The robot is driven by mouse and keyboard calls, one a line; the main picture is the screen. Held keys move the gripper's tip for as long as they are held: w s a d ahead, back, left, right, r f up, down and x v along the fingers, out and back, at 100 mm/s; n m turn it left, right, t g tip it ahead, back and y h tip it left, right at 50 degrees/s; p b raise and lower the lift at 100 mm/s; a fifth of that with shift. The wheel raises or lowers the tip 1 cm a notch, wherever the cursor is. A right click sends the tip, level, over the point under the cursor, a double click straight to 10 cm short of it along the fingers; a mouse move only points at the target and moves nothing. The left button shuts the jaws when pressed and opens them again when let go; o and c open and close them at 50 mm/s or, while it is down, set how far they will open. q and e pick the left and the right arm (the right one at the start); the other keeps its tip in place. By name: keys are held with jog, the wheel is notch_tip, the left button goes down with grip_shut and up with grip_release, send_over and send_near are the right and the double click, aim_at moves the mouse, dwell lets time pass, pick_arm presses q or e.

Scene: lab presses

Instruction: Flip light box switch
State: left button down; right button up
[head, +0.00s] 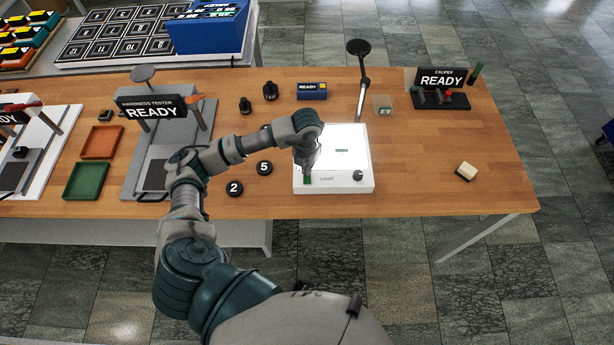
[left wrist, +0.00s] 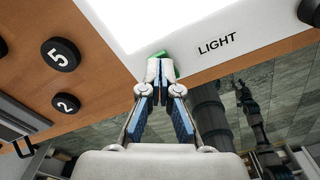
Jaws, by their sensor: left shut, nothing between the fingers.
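The light box (head: 336,186) is a white box on the wooden table with a brightly lit top panel, the word LIGHT on its front strip and a dark knob at its right. A green switch (head: 307,180) sits at the strip's left end. My left gripper (head: 307,172) is shut and empty, pointing down at the switch. In the left wrist view its closed fingertips (left wrist: 159,70) overlap the green switch (left wrist: 170,68) and partly hide it. I cannot tell whether they touch. The right gripper is in neither view.
Black discs marked 5 (head: 264,168) and 2 (head: 234,188) lie left of the box. A hardness tester (head: 150,150) stands further left. A lamp (head: 360,80) rises behind the box. A caliper stand (head: 440,100) is at back right. The table's right front is mostly clear.

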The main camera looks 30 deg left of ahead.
pick_arm(q)
jog(key=shift+f+b, duration=0.4)
jog(key=shift+f, duration=0.2)
jog(key=shift+s, duration=0.1)
jog(key=shift+r+p, duration=0.65)
jog(key=shift+r, duration=0.2)
jog(key=shift+r+p, duration=1.7)
jog(key=shift+r, duration=1.05)
jog(key=shift+f, duration=0.1)
